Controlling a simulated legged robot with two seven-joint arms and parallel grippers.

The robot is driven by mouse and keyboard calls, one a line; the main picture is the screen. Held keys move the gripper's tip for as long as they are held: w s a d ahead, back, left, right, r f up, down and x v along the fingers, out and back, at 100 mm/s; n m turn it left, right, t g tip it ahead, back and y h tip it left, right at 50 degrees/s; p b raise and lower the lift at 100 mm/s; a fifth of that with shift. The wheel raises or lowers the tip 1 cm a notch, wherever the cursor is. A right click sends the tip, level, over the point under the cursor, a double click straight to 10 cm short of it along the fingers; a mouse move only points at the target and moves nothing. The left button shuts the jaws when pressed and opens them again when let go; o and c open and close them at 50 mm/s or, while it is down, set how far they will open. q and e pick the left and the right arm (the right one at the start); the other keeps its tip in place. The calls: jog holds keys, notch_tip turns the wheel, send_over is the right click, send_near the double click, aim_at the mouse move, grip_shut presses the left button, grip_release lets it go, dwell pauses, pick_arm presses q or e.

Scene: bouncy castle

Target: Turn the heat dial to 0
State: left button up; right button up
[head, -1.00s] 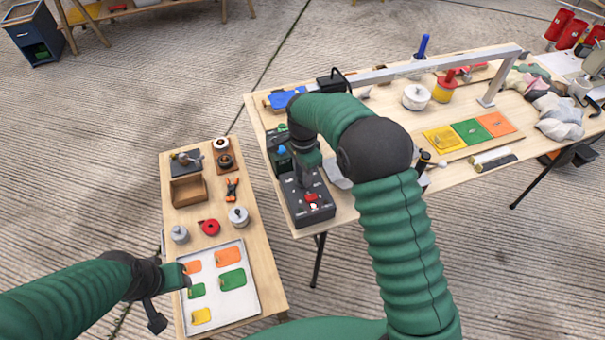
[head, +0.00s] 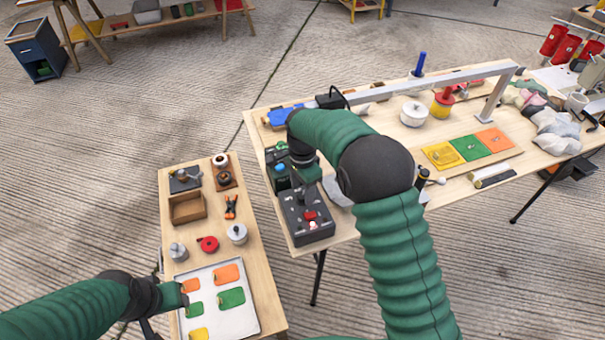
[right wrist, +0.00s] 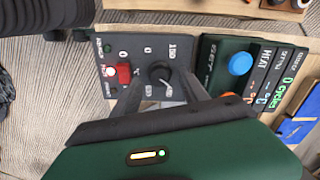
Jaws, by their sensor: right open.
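The dark control box (head: 311,225) sits at the left end of the large table. The dial's exact setting is too small to read surely. My right gripper (right wrist: 161,84) is open, with one finger on each side of the dial; I cannot tell whether they touch it. In the head view the right gripper (head: 304,192) is over the box and hides the dial. My left gripper (head: 150,322) is low at the left, its jaws unclear.
A red rocker switch (right wrist: 124,74) is beside the dial. A dark green box with a blue button (right wrist: 240,63) stands close beside the control box. A metal frame (head: 430,78) spans the table. A small table with a white tray (head: 240,319) is at the left.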

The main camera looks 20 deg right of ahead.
aim_at(302, 194)
notch_tip(302, 194, up, 16)
jog(key=p, duration=0.1)
jog(key=shift+f+p, duration=0.25)
jog(key=shift+p, duration=0.1)
jog(key=shift+w, duration=0.1)
